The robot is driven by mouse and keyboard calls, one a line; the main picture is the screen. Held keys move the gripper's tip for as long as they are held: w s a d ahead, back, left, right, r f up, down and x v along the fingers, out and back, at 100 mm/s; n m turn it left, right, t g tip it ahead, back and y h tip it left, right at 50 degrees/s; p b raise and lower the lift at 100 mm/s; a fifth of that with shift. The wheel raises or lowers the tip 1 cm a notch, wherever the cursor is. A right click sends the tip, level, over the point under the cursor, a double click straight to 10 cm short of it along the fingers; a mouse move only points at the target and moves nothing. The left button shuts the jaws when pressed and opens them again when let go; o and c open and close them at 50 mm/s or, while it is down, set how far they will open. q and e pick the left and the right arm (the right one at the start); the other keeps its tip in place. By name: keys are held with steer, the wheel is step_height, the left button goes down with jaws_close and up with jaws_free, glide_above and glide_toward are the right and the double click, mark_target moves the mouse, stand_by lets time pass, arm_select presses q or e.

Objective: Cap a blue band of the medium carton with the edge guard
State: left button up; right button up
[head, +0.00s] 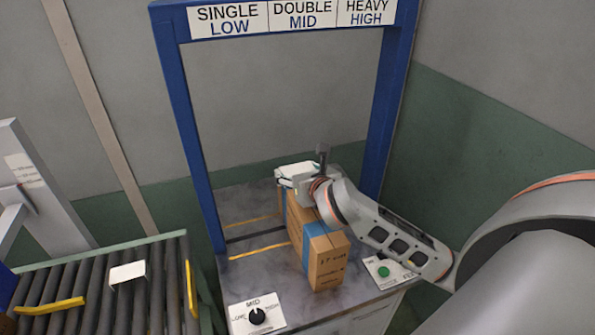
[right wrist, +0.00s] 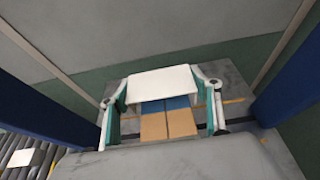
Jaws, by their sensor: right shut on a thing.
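The medium carton (head: 329,262) stands on the grey table under the blue frame. One blue band (head: 316,231) wraps it near its front end. In the right wrist view a blue band (right wrist: 177,102) also crosses the brown carton top (right wrist: 168,125). My right gripper (head: 295,173) is over the carton's far end, shut on the white edge guard (right wrist: 163,81). The guard sits between the fingers, above or at the band's far side; I cannot tell whether it touches the carton. My left gripper is not in view.
The blue frame (head: 185,130) rises around the table (head: 237,205). A dial panel (head: 257,316) reads MID; a green-button panel (head: 384,272) is right of the carton. At left, a roller conveyor (head: 70,300) carries a white flat piece (head: 128,273).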

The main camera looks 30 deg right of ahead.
steer(key=shift+p, duration=0.5)
stand_by(1.5)
steer(key=shift+f+b, duration=1.2)
steer(key=shift+f, duration=0.5)
steer(key=o, duration=0.8)
steer(key=shift+f, duration=0.1)
steer(key=shift+o, duration=0.2)
steer(key=shift+v, duration=3.8)
steer(key=shift+a, duration=0.1)
